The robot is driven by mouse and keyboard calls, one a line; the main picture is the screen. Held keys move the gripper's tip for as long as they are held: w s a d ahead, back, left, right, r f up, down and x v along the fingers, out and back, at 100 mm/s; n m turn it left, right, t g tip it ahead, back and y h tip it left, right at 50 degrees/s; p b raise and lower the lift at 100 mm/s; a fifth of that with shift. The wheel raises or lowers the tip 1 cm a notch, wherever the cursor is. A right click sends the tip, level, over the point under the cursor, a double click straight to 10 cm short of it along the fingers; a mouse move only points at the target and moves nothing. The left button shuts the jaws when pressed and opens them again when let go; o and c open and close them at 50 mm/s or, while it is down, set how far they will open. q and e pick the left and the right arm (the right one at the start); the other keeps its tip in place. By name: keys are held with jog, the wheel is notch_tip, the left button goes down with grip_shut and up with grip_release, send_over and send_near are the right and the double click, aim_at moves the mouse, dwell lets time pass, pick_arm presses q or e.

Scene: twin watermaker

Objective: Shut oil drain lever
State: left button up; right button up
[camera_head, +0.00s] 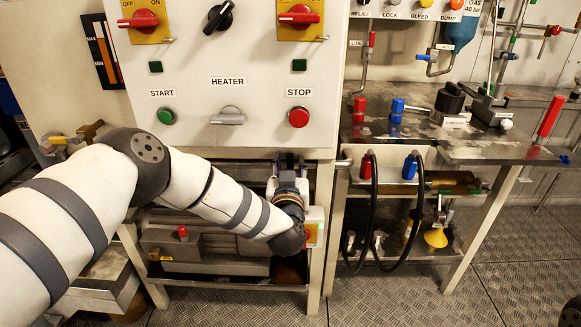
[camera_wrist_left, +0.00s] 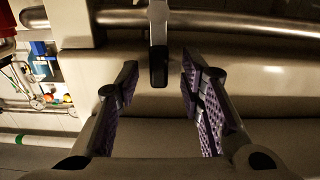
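A lever (camera_wrist_left: 158,32), light metal with a black end, hangs down from the top of the left wrist view. It looks like the oil drain lever, though no label shows. My left gripper (camera_wrist_left: 159,78) is open, its purple-padded fingers on either side of the lever's black end. Clear gaps show on both sides, so neither finger appears to touch it. In the head view my left gripper (camera_head: 289,160) is under the heater panel, mostly hidden by my wrist. I cannot make out the lever there.
The heater panel (camera_head: 228,130) with switches and buttons overhangs my left wrist. A metal pipe (camera_wrist_left: 230,24) crosses behind the lever in the left wrist view. A metal workbench (camera_head: 470,150) with hanging black hoses stands to the right.

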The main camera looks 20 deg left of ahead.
pick_arm(q)
grip_shut()
jog(key=shift+a+n, duration=0.1)
jog(key=shift+n, duration=0.2)
jog(key=s+a+f+n+b, duration=0.1)
jog(key=a+f+n, duration=0.3)
jog(key=n, duration=1.2)
jog(key=shift+s+a+f+b, duration=0.25)
jog(key=shift+f+b, duration=0.35)
jog(key=shift+b, duration=0.3)
pick_arm(e)
jog(key=shift+s+f+g, duration=0.2)
jog(key=shift+s+f, duration=0.35)
jog(key=shift+f, duration=0.2)
jog(key=shift+s+f+g, duration=0.2)
jog(key=shift+s+f, duration=0.35)
jog(key=shift+f, duration=0.15)
pick_arm(q)
jog(key=shift+n, duration=0.4)
grip_release()
jog(key=shift+w, duration=0.1)
